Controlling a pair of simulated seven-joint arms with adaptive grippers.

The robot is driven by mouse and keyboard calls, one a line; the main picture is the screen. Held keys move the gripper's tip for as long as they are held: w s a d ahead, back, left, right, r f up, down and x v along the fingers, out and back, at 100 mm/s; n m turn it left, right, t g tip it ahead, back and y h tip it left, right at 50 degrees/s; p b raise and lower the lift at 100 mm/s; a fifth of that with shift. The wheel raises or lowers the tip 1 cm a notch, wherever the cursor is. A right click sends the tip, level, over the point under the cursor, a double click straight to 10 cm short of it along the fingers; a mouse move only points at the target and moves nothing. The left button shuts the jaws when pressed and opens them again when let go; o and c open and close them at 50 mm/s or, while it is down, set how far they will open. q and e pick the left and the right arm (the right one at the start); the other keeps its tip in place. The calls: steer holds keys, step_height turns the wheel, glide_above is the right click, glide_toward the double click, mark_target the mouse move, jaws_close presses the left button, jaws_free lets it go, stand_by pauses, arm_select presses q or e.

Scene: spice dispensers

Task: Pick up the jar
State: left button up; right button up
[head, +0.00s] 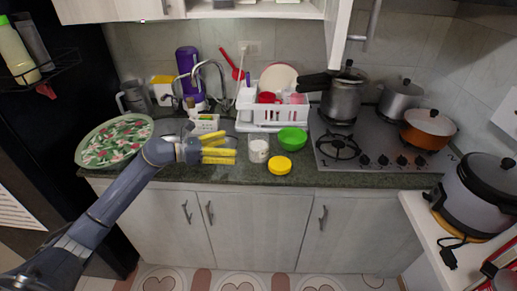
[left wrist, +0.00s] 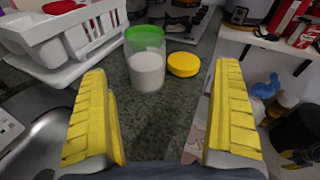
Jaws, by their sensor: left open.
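The jar (head: 259,150) is a clear container with white contents, upright on the dark counter just right of my left gripper (head: 232,150). It also shows in the left wrist view (left wrist: 147,72), between and beyond the two yellow fingers. The left gripper is open, with nothing between its fingers, and is apart from the jar. A yellow lid (head: 279,165) lies on the counter to the jar's right. My right gripper is in neither view.
The sink and faucet (head: 210,70) are behind my left gripper. The counter's front edge is close.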

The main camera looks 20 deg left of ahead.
mark_target(259, 149)
arm_select(q)
steer(key=a+m+g+y, duration=0.2)
steer(key=a, duration=0.3)
steer(key=x, duration=1.8)
steer(key=shift+a+f, duration=0.1)
steer(key=shift+f, duration=0.1)
steer(key=c, duration=1.6)
steer(key=shift+r, duration=0.1)
steer(key=shift+c, duration=0.5)
